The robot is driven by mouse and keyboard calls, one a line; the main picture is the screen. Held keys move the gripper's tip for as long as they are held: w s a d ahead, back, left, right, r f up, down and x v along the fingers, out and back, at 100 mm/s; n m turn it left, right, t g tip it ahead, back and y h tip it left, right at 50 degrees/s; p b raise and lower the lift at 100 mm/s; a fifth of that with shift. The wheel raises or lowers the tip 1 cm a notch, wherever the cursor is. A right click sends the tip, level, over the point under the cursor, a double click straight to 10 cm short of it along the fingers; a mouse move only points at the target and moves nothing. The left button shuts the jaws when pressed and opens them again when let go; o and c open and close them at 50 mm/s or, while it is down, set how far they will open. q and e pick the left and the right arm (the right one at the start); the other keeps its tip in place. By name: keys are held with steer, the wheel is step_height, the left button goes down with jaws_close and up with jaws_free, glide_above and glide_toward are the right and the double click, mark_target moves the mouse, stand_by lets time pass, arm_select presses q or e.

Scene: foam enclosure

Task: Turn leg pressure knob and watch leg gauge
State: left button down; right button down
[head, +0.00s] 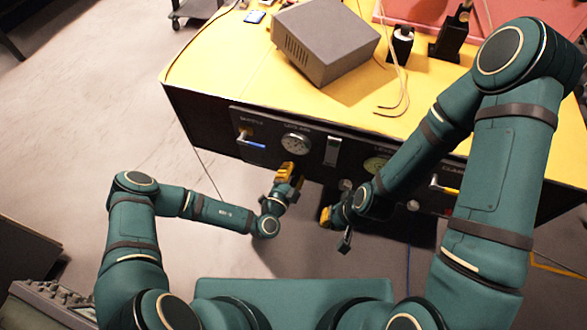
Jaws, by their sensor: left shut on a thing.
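The dark front panel carries a white round gauge (296,143) at left and a greenish gauge (375,164) farther right, partly covered by my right arm. The panel lettering is too small to read surely. My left gripper (286,174) is at the panel just below the white gauge. Its yellow fingers are shut on a small part there, apparently a knob, which they hide. A grey knob (346,185) shows below the greenish gauge, close to my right wrist. My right gripper (334,228) hangs in front of the panel, below that knob, apart from my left gripper; its finger opening is unclear.
A switch plate (332,151) sits between the gauges, and a blue-handled valve (250,142) is at the panel's left. A grey box (326,42), cables and black fittings (400,46) stand on the yellow top (225,65). Open floor lies left.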

arm_select(q)
steer(key=m+p, duration=0.2)
steer(key=shift+w+r+p, duration=0.1)
steer(key=shift+r+p, duration=0.15)
steer(key=shift+p, duration=0.15)
steer(key=shift+a+f+m+p, duration=0.1)
steer(key=shift+m+p, duration=1.5)
steer(key=shift+m, duration=0.2)
steer(key=c, duration=0.5)
jaws_free()
steer(key=shift+f, duration=0.1)
steer(key=v, duration=1.2)
steer(key=shift+r, duration=0.3)
